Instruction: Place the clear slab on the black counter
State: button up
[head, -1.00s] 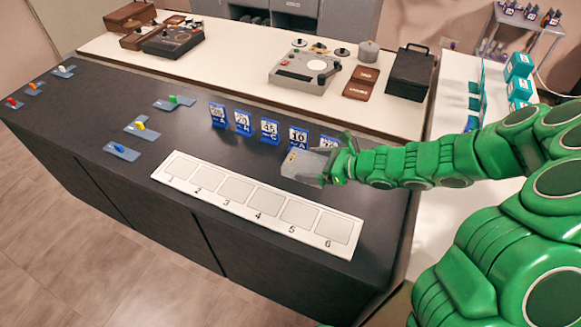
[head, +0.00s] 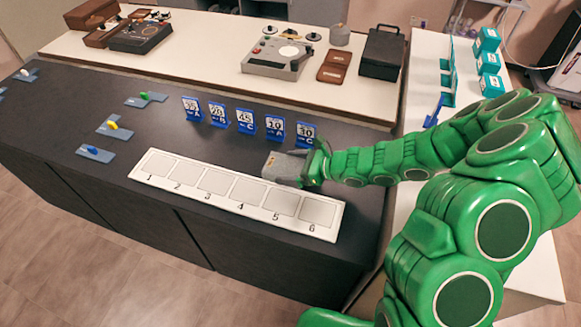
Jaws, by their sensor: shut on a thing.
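My gripper (head: 308,166) is in the head view, at the end of my green arm reaching in from the right. It is shut on a pale grey, see-through block, which looks like the clear slab (head: 282,164). The slab is over the black counter (head: 215,150), between the row of blue number cards and the white numbered strip, behind squares 5 and 6. I cannot tell whether its underside touches the counter. My arm and gripper hide its right end and part of the counter.
A white strip (head: 157,186) with numbered squares lies along the counter's front edge. Blue cards (head: 245,121) stand behind the slab. Small trays (head: 95,153) with coloured pieces lie at left. A white table (head: 330,93) behind holds recorders and boxes. Teal boxes (head: 488,62) stand at right.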

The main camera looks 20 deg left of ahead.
jog(key=shift+f, duration=0.1)
jog(key=o, duration=1.1)
jog(key=shift+v, duration=6.05)
jog(key=shift+a, duration=0.1)
